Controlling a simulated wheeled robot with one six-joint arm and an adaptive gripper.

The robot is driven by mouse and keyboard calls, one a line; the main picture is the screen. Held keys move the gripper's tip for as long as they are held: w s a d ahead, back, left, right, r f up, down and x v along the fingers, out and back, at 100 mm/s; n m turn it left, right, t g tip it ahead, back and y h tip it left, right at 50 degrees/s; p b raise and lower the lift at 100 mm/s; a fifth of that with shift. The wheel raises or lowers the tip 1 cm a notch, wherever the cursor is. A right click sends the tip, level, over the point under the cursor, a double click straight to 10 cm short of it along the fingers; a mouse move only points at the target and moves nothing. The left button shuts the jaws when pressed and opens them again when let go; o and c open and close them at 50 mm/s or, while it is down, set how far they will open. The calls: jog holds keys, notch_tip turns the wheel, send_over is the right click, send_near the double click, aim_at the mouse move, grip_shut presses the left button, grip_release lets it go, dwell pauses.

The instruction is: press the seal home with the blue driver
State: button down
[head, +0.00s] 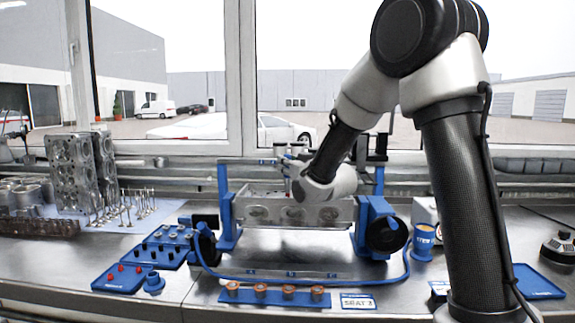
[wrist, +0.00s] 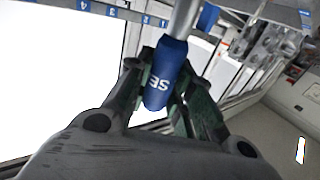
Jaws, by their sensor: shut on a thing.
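The blue driver (wrist: 165,75) shows in the wrist view with white letters "SE" on its handle and a steel shaft running up out of frame. My gripper (wrist: 160,82) is shut around its handle. In the head view my gripper (head: 292,168) is above the cylinder head (head: 298,212), which sits in a blue fixture (head: 228,212). The driver's tip is out of the wrist view, and I cannot tell whether it touches anything. I cannot pick out the seal at the cylinder head.
A blue tray with red pieces (head: 124,278) and a blue rack (head: 165,247) lie left of the fixture. A blue strip with copper-coloured cups (head: 275,295) and a "SEAT 2" card (head: 358,302) lie in front. A blue tray (head: 537,283) is at right.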

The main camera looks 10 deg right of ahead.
jog(key=shift+f, duration=0.45)
dwell(0.6)
jog(key=shift+r, duration=0.15)
dwell(0.5)
jog(key=shift+r, duration=3)
jog(key=shift+r, duration=1.5)
